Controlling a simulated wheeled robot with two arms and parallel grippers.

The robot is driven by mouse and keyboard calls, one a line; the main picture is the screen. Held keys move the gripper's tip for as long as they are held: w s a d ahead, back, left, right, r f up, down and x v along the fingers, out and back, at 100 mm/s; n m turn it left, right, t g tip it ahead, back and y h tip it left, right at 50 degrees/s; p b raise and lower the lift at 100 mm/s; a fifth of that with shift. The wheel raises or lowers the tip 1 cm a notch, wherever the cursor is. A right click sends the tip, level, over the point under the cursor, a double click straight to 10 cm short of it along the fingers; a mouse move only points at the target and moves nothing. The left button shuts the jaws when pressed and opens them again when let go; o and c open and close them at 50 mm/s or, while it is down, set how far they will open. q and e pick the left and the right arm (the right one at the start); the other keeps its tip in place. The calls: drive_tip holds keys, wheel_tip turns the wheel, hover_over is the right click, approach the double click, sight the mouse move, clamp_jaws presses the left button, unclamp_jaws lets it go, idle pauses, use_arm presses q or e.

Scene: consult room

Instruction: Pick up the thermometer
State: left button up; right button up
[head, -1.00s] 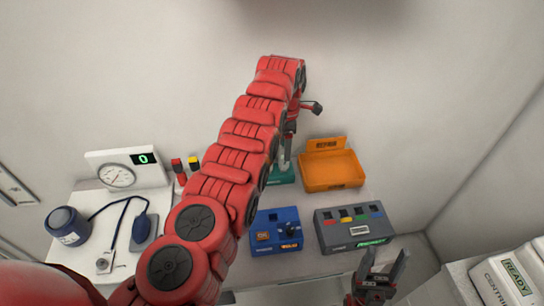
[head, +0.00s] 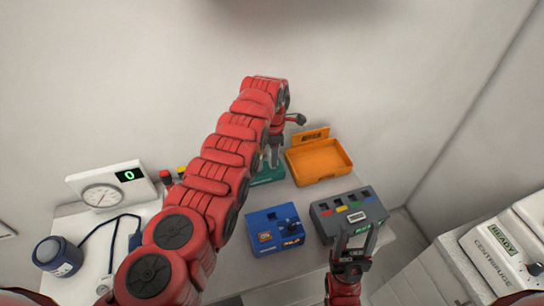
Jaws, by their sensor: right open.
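I cannot make out a thermometer for certain; my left arm hides part of the table. My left gripper (head: 272,158) points down over a teal base (head: 268,174) at the back of the table. It is small and partly covered by the arm, so I cannot tell whether its jaws hold anything. My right gripper (head: 355,242) is open and empty, with its fingers pointing up in the picture in front of the grey box with coloured tabs (head: 351,212).
An orange open case (head: 320,163) stands right of the teal base. A blue device (head: 275,230) is nearer the front. A white scale (head: 112,186) and a blood pressure set (head: 57,257) are at the left. A centrifuge (head: 495,255) is at the right.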

use_arm(q)
drive_tip(key=shift+a, duration=0.1)
drive_tip(key=shift+c, duration=1.1)
clamp_jaws()
drive_tip(key=shift+d, duration=0.2)
drive_tip(key=shift+a, duration=0.1)
